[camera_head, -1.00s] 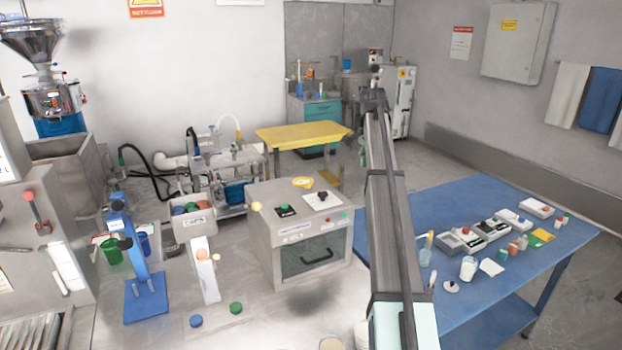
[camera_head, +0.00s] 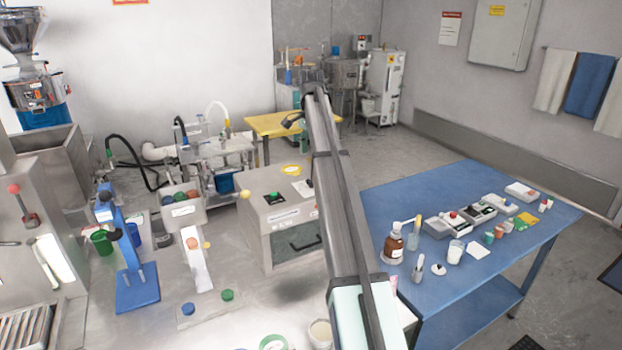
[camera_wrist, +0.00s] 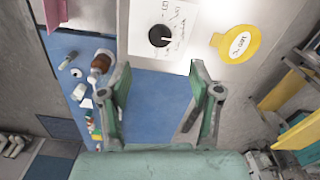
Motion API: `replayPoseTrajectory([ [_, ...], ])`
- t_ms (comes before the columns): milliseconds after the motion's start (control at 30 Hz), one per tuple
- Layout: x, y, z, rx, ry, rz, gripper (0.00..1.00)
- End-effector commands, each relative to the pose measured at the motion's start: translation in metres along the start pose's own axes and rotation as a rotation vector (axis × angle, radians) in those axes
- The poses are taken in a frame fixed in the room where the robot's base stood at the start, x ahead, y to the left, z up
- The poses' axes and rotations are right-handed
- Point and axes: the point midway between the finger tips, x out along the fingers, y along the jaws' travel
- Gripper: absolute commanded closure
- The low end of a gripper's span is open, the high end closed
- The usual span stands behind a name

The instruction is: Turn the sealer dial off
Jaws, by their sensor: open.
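The dial is a round black knob (camera_wrist: 160,36) on a white marked plate (camera_wrist: 178,20), seen from above in the wrist view. A small light mark shows on the knob; I cannot tell its setting. The plate lies on the grey boxy machine (camera_head: 265,236) in the head view, where my arm partly hides it. A yellow round tag (camera_wrist: 236,43) lies on the same top, right of the plate. My gripper (camera_wrist: 160,72) is open and empty. Its two fingers are apart, below the knob in the wrist picture and not touching it.
A green button (camera_head: 274,197) is on the machine's top. A blue table (camera_head: 385,207) with bottles and small devices stands to the right. A blue press stand (camera_head: 137,287) and a bin of coloured items (camera_head: 184,212) are to the left. A yellow table (camera_head: 270,122) is behind.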

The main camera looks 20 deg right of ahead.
Motion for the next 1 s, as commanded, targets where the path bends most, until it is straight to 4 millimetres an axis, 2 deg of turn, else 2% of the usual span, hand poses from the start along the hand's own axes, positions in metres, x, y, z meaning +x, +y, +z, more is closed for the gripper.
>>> replayPoseTrajectory([
  [300,0.059,0.002,0.001,0.000,-0.001,0.001,0.36],
  [500,0.084,0.001,0.000,0.000,0.000,0.000,0.36],
  [700,0.094,0.001,0.000,0.000,0.000,0.000,0.36],
  [967,0.095,0.000,0.000,0.000,0.000,-0.001,0.36],
  [1000,0.095,0.000,0.000,0.000,0.000,-0.001,0.51],
])
